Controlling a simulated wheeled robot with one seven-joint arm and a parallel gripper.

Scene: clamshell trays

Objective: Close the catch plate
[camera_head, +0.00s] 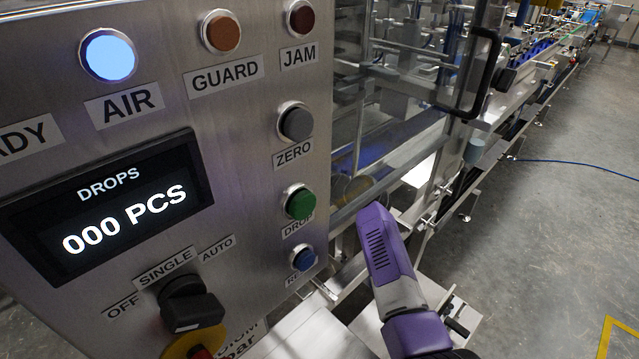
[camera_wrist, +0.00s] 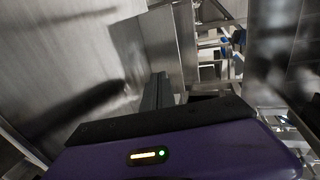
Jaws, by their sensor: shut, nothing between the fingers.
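In the wrist view my gripper (camera_wrist: 160,90) shows as grey fingers, shut and empty, beyond its purple and black body. The fingertips are close to a bent metal sheet (camera_wrist: 170,45); I cannot tell whether they touch it. I cannot tell whether this sheet is the catch plate, and no part in either view is clearly marked as it. In the head view my purple arm reaches into the gap right of the control panel (camera_head: 245,170), and my gripper is hidden there.
The panel carries a lit AIR lamp (camera_head: 109,56), a display (camera_head: 110,207) reading 000 PCS, a green DROP button (camera_head: 300,203) and a black selector knob (camera_head: 188,305). A clear guard with a black handle (camera_head: 483,75) stands behind. Open floor (camera_head: 560,230) lies at right.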

